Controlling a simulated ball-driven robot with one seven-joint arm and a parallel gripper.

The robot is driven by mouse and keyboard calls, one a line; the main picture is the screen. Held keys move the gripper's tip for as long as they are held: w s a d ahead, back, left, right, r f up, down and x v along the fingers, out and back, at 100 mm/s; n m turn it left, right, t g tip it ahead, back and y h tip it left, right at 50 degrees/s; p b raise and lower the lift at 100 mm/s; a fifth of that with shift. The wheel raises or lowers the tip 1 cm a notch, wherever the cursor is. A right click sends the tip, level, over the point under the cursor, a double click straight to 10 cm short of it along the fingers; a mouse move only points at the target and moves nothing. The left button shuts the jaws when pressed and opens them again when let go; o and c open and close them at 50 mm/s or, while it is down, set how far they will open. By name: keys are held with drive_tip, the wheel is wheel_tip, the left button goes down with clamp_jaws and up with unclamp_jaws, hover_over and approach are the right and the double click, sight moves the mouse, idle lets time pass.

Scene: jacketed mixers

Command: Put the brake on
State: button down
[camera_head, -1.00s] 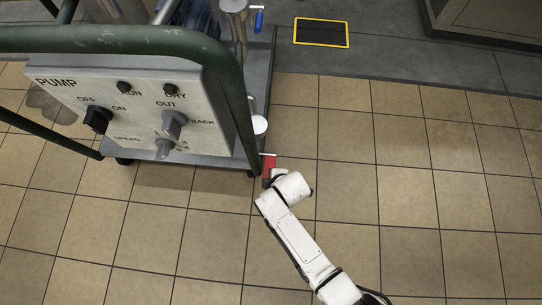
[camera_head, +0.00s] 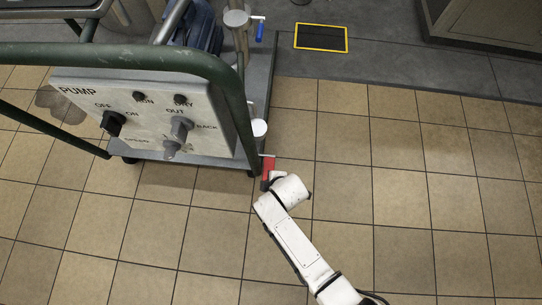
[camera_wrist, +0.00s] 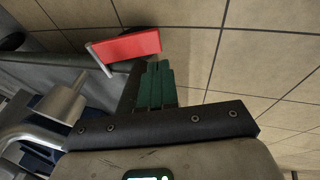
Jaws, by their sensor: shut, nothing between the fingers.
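A red brake pedal (camera_head: 268,166) sticks out low at the near right corner of the wheeled pump cart (camera_head: 190,165). In the wrist view the red pedal (camera_wrist: 128,48) is a flat bar just beyond and left of my green fingertips. My gripper (camera_wrist: 158,68) is shut and empty. Its tips are close to the pedal; I cannot tell whether they touch it. In the head view my white arm reaches up to the pedal and its wrist hides most of the fingers.
The pump control panel (camera_head: 150,115) and a green tubular handle (camera_head: 233,100) stand over the cart's near side. A blue lever (camera_head: 260,31) is at the cart's far right. A yellow-edged dark plate (camera_head: 321,38) lies on the floor behind. The tiled floor (camera_head: 410,190) to the right is clear.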

drive_tip(key=s+p+v, duration=0.1)
drive_tip(key=p+v, duration=0.3)
drive_tip(key=v, duration=0.5)
drive_tip(key=shift+s+f, duration=0.3)
drive_tip(key=shift+s, duration=0.1)
drive_tip(key=shift+d, duration=0.1)
